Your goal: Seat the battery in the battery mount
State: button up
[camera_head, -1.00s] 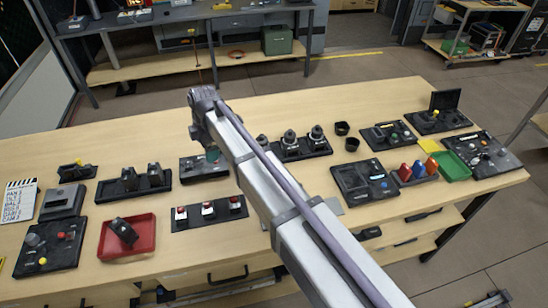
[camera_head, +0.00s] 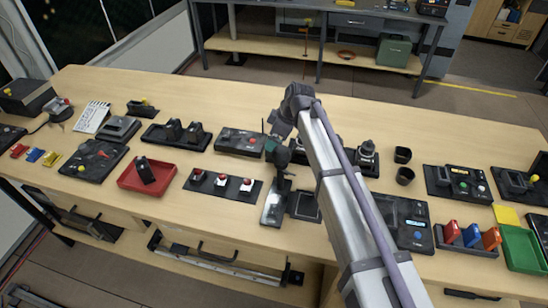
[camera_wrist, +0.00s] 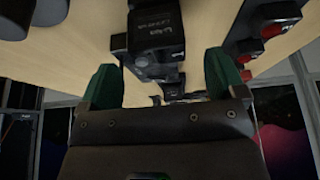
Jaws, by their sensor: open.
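My gripper (camera_head: 279,154) has green fingers and is over the table, right of the strip with red buttons. In the wrist view my gripper (camera_wrist: 163,85) is open, fingers apart and nothing between them. A black device with white lettering (camera_wrist: 155,40) lies beyond the fingertips; it may be the battery mount, but I cannot tell. A black block (camera_head: 145,170), possibly the battery, leans in the red tray (camera_head: 131,182).
The button strip (camera_head: 221,185) stands close left of my gripper. A grey panel (camera_head: 241,141) is behind it. Two black cups (camera_head: 403,155), a green tray (camera_head: 522,250) and several coloured blocks (camera_head: 471,235) are to the right.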

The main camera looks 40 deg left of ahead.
jog(key=shift+a+f, duration=0.1)
jog(key=shift+f, duration=0.2)
jog(key=b+x, duration=0.4)
jog(key=x, duration=0.1)
jog(key=shift+w+f+b, duration=0.1)
jog(key=shift+w+b, duration=0.05)
jog(key=shift+b, duration=0.15)
jog(key=c, duration=1.3)
jog(key=shift+o, duration=0.2)
notch_tip(320, 180, up, 11)
jog(key=p, duration=1)
jog(key=shift+f+p, duration=0.15)
jog(key=shift+p, duration=0.2)
jog(key=shift+f, duration=0.2)
